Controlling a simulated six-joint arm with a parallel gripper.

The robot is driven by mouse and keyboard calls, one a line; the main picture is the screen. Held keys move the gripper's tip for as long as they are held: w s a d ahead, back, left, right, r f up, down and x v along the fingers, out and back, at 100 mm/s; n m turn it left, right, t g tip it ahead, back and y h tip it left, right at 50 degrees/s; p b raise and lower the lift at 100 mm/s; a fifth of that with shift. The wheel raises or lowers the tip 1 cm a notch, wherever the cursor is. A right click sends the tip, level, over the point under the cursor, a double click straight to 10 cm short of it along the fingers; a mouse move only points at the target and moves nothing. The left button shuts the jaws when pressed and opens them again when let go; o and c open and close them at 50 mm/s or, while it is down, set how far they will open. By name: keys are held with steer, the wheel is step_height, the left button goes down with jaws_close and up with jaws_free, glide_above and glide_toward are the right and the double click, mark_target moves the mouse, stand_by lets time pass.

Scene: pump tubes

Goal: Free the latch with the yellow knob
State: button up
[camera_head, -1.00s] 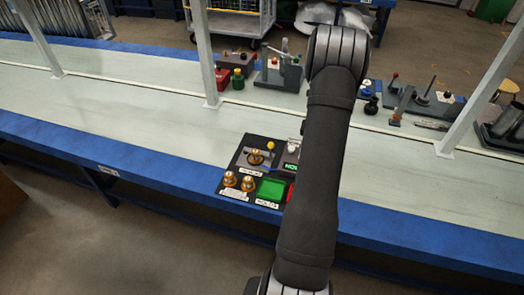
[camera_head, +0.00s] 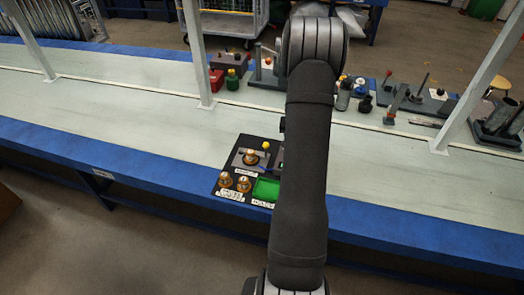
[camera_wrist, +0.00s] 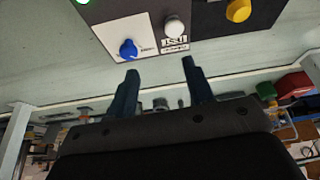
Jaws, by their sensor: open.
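The yellow knob (camera_head: 266,145) stands at the back of a dark control panel (camera_head: 229,172) near the bench's front edge. It shows in the wrist view at the top right, on a dark plate (camera_wrist: 211,18). How the latch connects to it is too small to tell. My gripper (camera_wrist: 160,69) is open and empty, its two dark fingers pointing toward the panel. In the wrist view the fingertips lie below and left of the yellow knob, apart from it. In the head view my arm hides most of the gripper and the panel's right part.
The panel also has a white knob (camera_wrist: 174,27), a blue knob (camera_wrist: 128,49), brass knobs (camera_head: 225,180) and a green screen (camera_head: 266,189). Uprights (camera_head: 195,60) and small fixtures (camera_head: 234,80) stand at the bench's back. The bench left of the panel is clear.

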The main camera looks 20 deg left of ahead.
steer(key=n, duration=0.1)
glide_toward(266, 149)
step_height(266, 149, up, 4)
steer(key=s, duration=0.1)
steer(key=x, duration=1.7)
steer(key=shift+a+r, duration=0.1)
steer(key=shift+a, duration=0.05)
steer(key=shift+c, duration=0.5)
steer(key=shift+y, duration=0.3)
jaws_close()
